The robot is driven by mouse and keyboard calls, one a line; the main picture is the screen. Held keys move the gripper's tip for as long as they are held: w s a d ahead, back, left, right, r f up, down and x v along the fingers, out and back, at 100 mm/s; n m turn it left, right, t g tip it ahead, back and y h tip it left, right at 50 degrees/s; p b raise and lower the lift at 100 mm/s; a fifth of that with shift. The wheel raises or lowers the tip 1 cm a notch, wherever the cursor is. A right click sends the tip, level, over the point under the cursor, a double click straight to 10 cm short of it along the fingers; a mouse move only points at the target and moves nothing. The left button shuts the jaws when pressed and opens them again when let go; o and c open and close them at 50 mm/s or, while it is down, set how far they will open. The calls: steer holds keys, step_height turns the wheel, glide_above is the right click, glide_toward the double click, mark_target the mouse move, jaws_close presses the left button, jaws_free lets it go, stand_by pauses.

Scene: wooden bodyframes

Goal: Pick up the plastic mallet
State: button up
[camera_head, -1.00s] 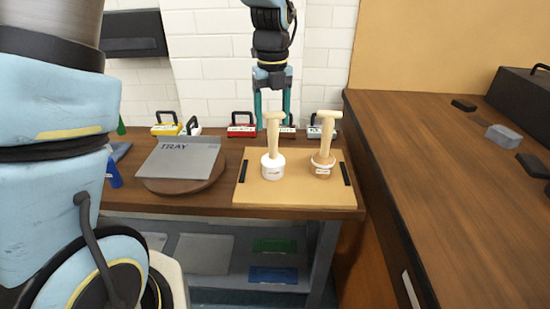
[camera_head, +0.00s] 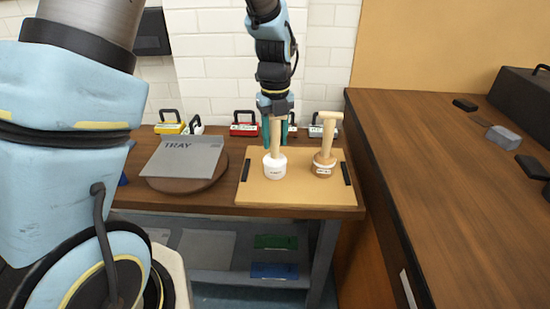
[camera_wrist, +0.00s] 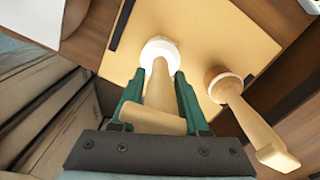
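The plastic mallet (camera_head: 274,168) stands upright on its white head on a light wooden board, handle pointing up. Its white head also shows in the wrist view (camera_wrist: 159,47). My gripper (camera_head: 278,130) is above it, pointing down, with its green fingers around the upper handle. In the wrist view, my gripper (camera_wrist: 158,78) has one finger on each side of the handle, with gaps showing, so it is open. The handle's crosspiece lies between the fingers near the palm. A second mallet (camera_head: 325,165) with a brown wooden head stands to the right.
The board (camera_head: 298,195) has black handles at both sides. A grey tray (camera_head: 182,158) lies on a round wooden stand to the left. Several small cases (camera_head: 244,127) line the wall behind. A higher wooden counter (camera_head: 440,190) rises on the right.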

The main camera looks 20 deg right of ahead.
jaws_close()
steer(key=shift+r, duration=0.15)
